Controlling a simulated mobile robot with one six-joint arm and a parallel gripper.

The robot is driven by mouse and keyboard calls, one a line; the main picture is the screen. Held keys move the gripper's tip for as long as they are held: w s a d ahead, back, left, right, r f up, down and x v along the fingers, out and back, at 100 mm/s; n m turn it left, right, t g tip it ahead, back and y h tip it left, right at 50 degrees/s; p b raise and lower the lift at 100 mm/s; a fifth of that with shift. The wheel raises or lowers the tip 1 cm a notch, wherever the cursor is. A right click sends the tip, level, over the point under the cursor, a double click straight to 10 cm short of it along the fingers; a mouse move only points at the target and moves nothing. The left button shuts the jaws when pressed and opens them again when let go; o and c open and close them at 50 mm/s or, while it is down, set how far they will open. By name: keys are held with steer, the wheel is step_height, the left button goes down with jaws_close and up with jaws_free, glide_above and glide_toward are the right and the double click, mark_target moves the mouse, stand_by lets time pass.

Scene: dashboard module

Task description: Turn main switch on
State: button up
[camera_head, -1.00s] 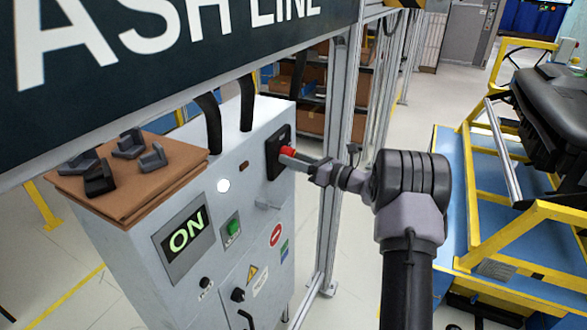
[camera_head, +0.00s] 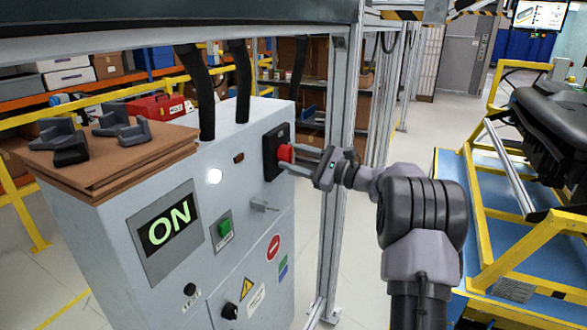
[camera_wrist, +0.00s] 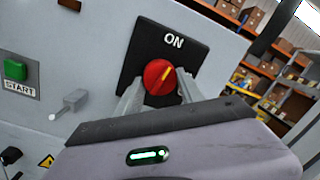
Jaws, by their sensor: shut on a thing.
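The main switch is a red rotary knob (camera_head: 285,153) on a black plate (camera_head: 272,140) on the front of the grey cabinet. In the wrist view the red knob (camera_wrist: 159,77) sits under the white word ON, and its yellow mark tilts up and to the right. My gripper (camera_head: 292,160) is at the knob, its two fingers on either side of it and shut on it. In the wrist view the gripper fingers (camera_wrist: 158,95) flank the knob's lower part. The display (camera_head: 168,233) on the cabinet reads ON in green.
A green START button (camera_head: 225,228) and a small lever (camera_head: 264,205) are on the cabinet front. Dark brackets (camera_head: 122,128) lie on cardboard on top. A metal post (camera_head: 339,150) stands right behind my gripper. A yellow frame (camera_head: 510,240) is at the right.

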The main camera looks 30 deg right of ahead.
steer(key=shift+n+b, duration=0.85)
steer(key=shift+n, duration=0.25)
steer(key=shift+o, duration=0.2)
steer(key=o, duration=1.4)
steer(key=shift+c, duration=0.2)
steer(key=shift+d, duration=0.15)
steer(key=p+v, duration=0.3)
steer(key=v, duration=1.4)
steer(key=shift+d, duration=0.15)
